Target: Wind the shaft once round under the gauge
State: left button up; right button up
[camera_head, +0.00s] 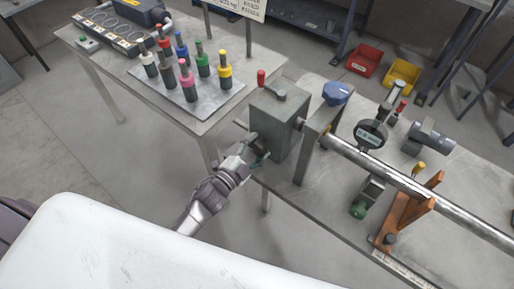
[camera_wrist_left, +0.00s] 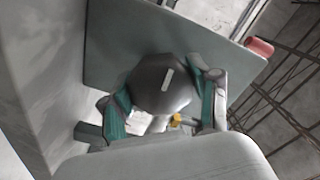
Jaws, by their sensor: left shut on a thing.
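The shaft (camera_head: 372,171) is a long grey bar running to the right from the grey headstock box (camera_head: 275,125). The dial gauge (camera_head: 370,134) has a lit display and stands over the shaft. My left gripper (camera_head: 257,152) is at the near left face of the box. In the left wrist view my left gripper (camera_wrist_left: 162,108) is shut on a dark round knob (camera_wrist_left: 163,86) with a pale mark, with a finger on each side. What lies behind the knob is hidden. My right gripper is in neither view.
An orange V-shaped stand (camera_head: 408,212) is under the shaft. A tray (camera_head: 205,98) of coloured-handled tools lies at left. Red (camera_head: 364,60) and yellow (camera_head: 401,75) bins sit behind.

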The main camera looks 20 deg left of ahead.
pick_arm(q)
jog(key=shift+m, duration=0.8)
jog(key=o, duration=1.2)
jog(key=shift+c, duration=0.2)
jog(key=shift+s, duration=0.1)
jog(key=v, duration=1.1)
jog(key=shift+s+a, duration=0.15)
jog(key=shift+s, duration=0.25)
